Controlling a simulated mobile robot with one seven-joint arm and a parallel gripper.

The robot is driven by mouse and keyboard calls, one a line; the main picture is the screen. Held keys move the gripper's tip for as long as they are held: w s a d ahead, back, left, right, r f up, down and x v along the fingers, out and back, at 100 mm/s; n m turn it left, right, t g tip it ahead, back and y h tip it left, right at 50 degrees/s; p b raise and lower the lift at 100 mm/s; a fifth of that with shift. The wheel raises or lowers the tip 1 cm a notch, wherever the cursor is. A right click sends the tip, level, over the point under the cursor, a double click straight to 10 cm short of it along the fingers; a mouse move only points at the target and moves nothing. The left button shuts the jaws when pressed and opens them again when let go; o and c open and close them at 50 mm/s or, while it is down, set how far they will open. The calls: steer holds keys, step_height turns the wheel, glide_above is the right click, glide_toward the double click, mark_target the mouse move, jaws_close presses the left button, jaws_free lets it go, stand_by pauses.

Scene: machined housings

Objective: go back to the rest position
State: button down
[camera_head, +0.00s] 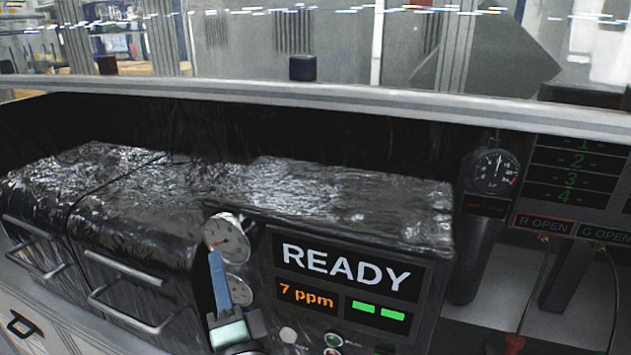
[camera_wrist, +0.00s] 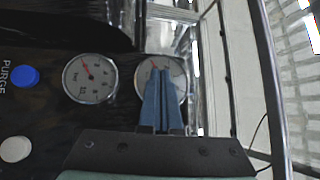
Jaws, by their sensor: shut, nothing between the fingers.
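My gripper (camera_head: 217,268) has blue fingers and is at the lower middle of the head view, in front of a dark machine's front panel. In the wrist view my gripper (camera_wrist: 162,76) points at a round white gauge with its fingers together and nothing between them. That upper gauge (camera_head: 227,236) is partly behind the fingers in both views. Whether the fingertips touch it cannot be told. A second gauge (camera_head: 238,290) is just below it and shows in full in the wrist view (camera_wrist: 90,78).
The machine's display (camera_head: 346,265) reads READY and 7 ppm. A blue PURGE button (camera_wrist: 25,76) and a pale button (camera_wrist: 15,149) are on the panel. Handled drawers (camera_head: 130,285) are at left. A dark cylinder with a gauge (camera_head: 496,171) stands at right.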

steer(key=s+d+r+n+t+h+b, duration=0.15)
steer(key=d+r+n, duration=0.25)
steer(key=r, duration=0.5)
steer(key=s+d+r+n+t+h+b, duration=0.1)
steer(key=s+d+r+n+t+b, duration=0.15)
steer(key=r+n, duration=0.4)
steer(key=s+d+r+n+t+h+b, duration=0.1)
steer(key=s+d+r+n+t+h, duration=0.1)
steer(key=s+d+r+t+h, duration=0.2)
steer(key=s+d+r+h, duration=0.1)
steer(key=s+d+r, duration=0.2)
steer(key=s+r, duration=0.3)
step_height(320, 180, up, 2)
steer(key=shift+d+r+t+h, duration=0.2)
steer(key=shift+d+t+h, duration=0.1)
steer(key=shift+t+h, duration=0.1)
